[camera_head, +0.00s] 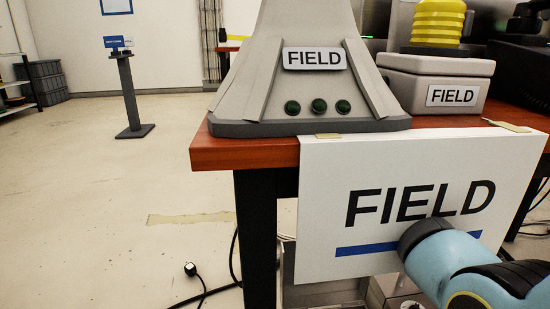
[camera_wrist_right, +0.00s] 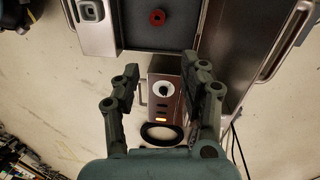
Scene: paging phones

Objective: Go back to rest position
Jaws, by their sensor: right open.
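My right gripper (camera_wrist_right: 160,66) shows in the right wrist view with its two fingers spread apart and nothing between the tips. In the head view part of my blue and black right arm (camera_head: 455,262) comes in at the lower right, in front of the white FIELD sign panel (camera_head: 320,190); its gripper is hidden there. A grey sloped stand (camera_head: 310,85) with a FIELD label and three dark green buttons is on the red-brown table (camera_head: 240,152). A grey FIELD box (camera_head: 440,68) with a yellow ribbed top piece (camera_head: 438,22) is to its right. My left gripper is not in view.
A small metallic box (camera_wrist_right: 168,102) with a white knob and orange light appears beyond the right fingers. A dark-floored metal case (camera_wrist_right: 158,38) holds a red round piece (camera_wrist_right: 157,17). Open floor (camera_head: 110,220) lies left, with a black cable (camera_head: 200,290) and a sign post (camera_head: 130,95).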

